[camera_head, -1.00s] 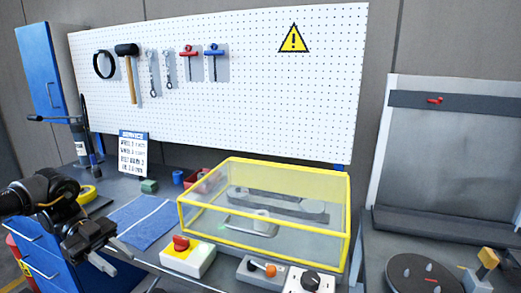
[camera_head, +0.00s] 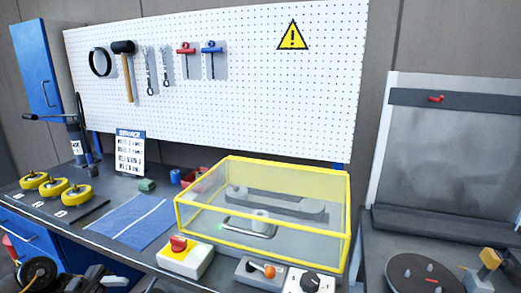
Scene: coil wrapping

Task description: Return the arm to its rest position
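My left arm (camera_head: 38,273) shows as dark links at the bottom left corner, below the bench's front edge. My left gripper (camera_head: 105,280) is low at the bottom edge and mostly cut off, so I cannot tell whether its fingers are open. Nothing is seen held in it. It is apart from the things on the bench.
Several yellow wheels (camera_head: 77,194) lie on a dark tray at the left. A blue cloth (camera_head: 135,220), a yellow-framed clear cover (camera_head: 262,239), a red-knob box (camera_head: 185,256) and switch boxes (camera_head: 309,282) occupy the bench. A turntable (camera_head: 425,275) stands at the right.

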